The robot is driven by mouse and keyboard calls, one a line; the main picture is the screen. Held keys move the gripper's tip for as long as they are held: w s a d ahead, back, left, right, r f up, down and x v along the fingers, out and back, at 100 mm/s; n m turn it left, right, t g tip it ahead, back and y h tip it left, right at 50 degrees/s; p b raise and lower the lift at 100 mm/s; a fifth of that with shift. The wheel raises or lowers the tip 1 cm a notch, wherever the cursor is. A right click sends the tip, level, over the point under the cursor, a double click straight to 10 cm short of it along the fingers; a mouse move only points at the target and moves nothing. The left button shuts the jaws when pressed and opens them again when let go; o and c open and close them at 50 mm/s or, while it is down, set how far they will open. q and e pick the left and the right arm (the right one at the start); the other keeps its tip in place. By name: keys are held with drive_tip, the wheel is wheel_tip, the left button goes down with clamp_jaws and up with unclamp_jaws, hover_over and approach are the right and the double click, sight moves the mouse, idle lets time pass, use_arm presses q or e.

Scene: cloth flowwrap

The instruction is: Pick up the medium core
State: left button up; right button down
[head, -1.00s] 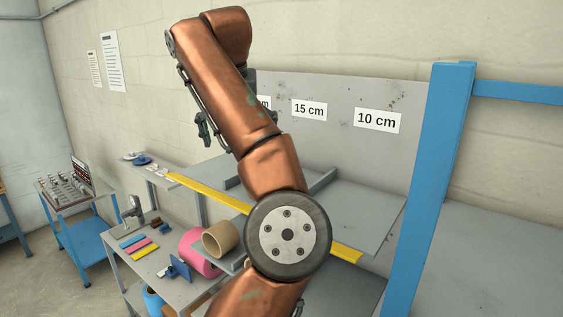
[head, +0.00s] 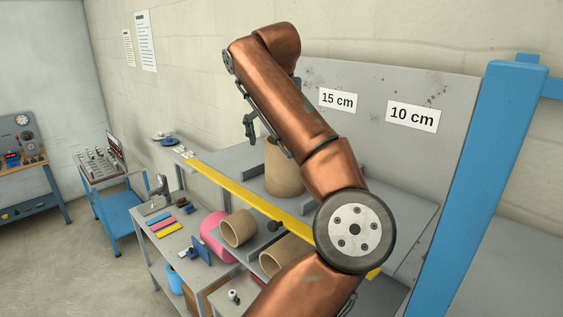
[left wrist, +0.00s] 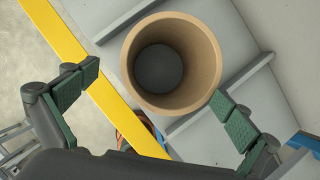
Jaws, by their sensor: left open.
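A wide tan cardboard core (head: 284,172) stands upright on the grey shelf, partly hidden by my arm. Its open top shows in the left wrist view (left wrist: 207,62), between two grey dividers. My left gripper (head: 250,127) is above and left of this core in the head view. In the left wrist view the gripper (left wrist: 155,87) is open, its green-padded fingers apart on either side of the core's near part, apparently not touching it. Two other tan cores (head: 237,229) (head: 272,262) lie on their sides lower down. I cannot tell which is medium by sight. My right gripper is not in view.
A yellow strip (head: 225,186) edges the shelf. The back panel carries 15 cm (head: 338,100) and 10 cm (head: 412,115) labels; a third is hidden. A blue post (head: 490,170) stands at right. A pink roll (head: 213,228) lies on the bench beside a core.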

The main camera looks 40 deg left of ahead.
use_arm(q)
drive_tip(key=w+f, duration=0.2)
drive_tip(key=shift+w+f, duration=0.4)
drive_tip(key=shift+s+a, duration=0.15)
drive_tip(key=shift+c, duration=2.2)
drive_tip(key=c, duration=1.1)
drive_tip(key=shift+r, duration=0.1)
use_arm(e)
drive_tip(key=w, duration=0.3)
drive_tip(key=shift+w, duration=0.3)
